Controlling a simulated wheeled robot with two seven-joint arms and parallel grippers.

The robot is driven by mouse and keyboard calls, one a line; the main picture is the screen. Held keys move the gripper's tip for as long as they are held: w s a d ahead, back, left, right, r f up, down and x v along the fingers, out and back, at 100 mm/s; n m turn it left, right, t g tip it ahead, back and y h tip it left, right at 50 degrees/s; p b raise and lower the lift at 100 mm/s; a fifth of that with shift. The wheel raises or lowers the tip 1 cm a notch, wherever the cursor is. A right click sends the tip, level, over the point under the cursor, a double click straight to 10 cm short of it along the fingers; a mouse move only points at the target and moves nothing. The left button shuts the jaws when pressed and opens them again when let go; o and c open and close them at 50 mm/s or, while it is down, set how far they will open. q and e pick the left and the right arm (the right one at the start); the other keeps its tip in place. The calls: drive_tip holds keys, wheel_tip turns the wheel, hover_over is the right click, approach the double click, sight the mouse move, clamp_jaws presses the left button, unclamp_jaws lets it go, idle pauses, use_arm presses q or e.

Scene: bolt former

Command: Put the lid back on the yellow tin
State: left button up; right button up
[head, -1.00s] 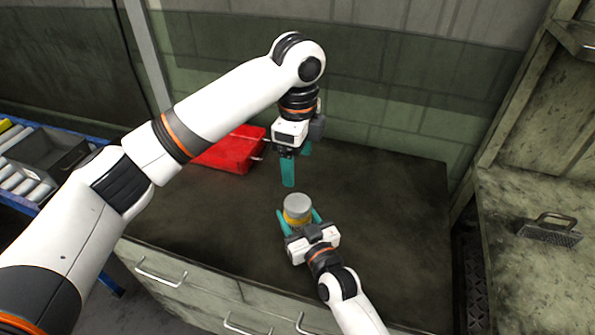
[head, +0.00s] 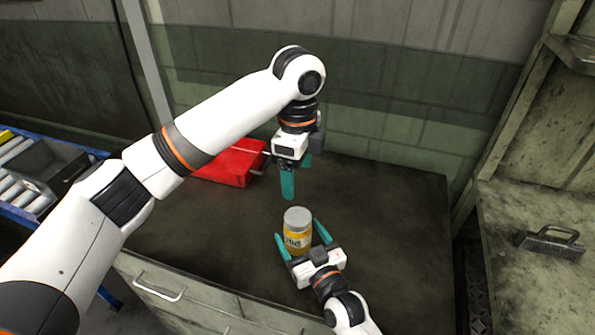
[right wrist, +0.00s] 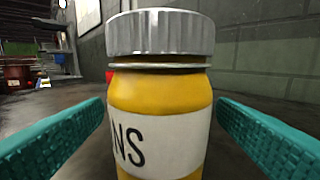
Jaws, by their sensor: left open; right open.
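The yellow tin (head: 297,242) stands upright on the dark bench top, with a white label with dark letters. The silver-grey lid (head: 298,214) sits level on its top. In the right wrist view the lid (right wrist: 160,33) covers the mouth, above a thin metal rim on the tin (right wrist: 160,95). My right gripper (head: 299,232) is open, its teal fingers on either side of the tin with gaps showing on both sides in the wrist view. My left gripper (head: 296,180) is open and empty, pointing down behind and above the tin.
A red box (head: 228,168) lies on the bench at the back left, partly behind my left arm. A blue-framed rack with a grey bin (head: 50,160) is at far left. A metal block with a handle (head: 550,243) is on the right-hand surface. The bench right of the tin is clear.

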drive_tip(key=v, duration=1)
drive_tip(key=shift+b, duration=0.4)
